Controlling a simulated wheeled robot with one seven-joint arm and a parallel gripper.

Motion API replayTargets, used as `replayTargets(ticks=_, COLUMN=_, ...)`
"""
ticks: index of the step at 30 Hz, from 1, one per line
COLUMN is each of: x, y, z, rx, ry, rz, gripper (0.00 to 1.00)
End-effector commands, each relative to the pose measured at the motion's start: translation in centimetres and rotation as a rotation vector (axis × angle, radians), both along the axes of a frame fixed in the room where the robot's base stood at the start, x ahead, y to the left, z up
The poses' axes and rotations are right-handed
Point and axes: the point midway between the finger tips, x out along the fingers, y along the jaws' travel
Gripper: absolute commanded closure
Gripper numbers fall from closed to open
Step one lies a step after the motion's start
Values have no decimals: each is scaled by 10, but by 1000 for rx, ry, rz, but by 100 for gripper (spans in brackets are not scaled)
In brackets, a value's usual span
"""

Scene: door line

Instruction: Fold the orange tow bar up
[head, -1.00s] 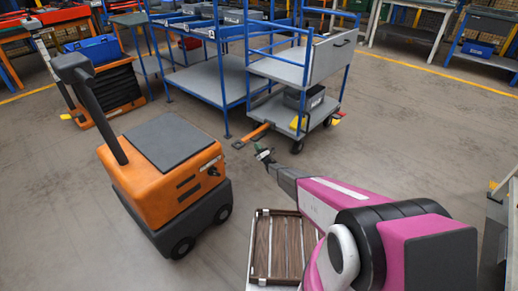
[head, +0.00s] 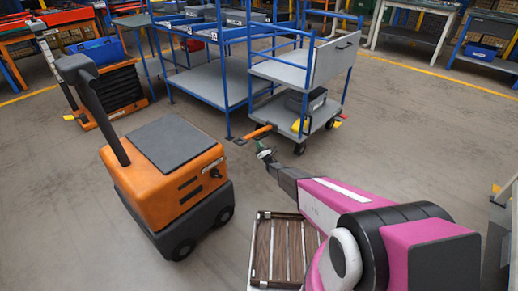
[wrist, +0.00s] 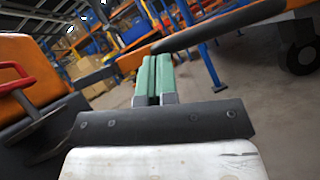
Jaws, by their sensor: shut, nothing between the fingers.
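The orange tow bar (head: 258,131) sticks out low from the front of the blue trolley, towards the orange tugger, roughly level, with a flat eye at its free end. In the wrist view the tow bar (wrist: 222,24) runs from the upper right to behind my green fingertips. My gripper (head: 263,152) is shut and empty, just on the near side of the bar's free half. It also shows in the wrist view (wrist: 154,62), its two green fingers together. I cannot tell whether they touch the bar.
The blue trolley (head: 280,72) carries a dark box on its lower deck. The orange tugger (head: 170,178) stands to the left, close to the bar's free end. A slatted wooden-topped thing (head: 283,250) lies below my arm. Open floor (head: 400,130) spreads to the right.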

Motion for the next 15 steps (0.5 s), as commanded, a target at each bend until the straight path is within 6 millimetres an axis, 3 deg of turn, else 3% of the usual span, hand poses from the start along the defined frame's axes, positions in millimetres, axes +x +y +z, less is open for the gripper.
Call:
replayTargets(ticks=7, x=2, y=-3, z=50, rx=125, ry=156, rz=-1, gripper=100)
replayTargets(ticks=15, x=19, y=-15, z=102, rx=284, ry=358, rz=0, gripper=100)
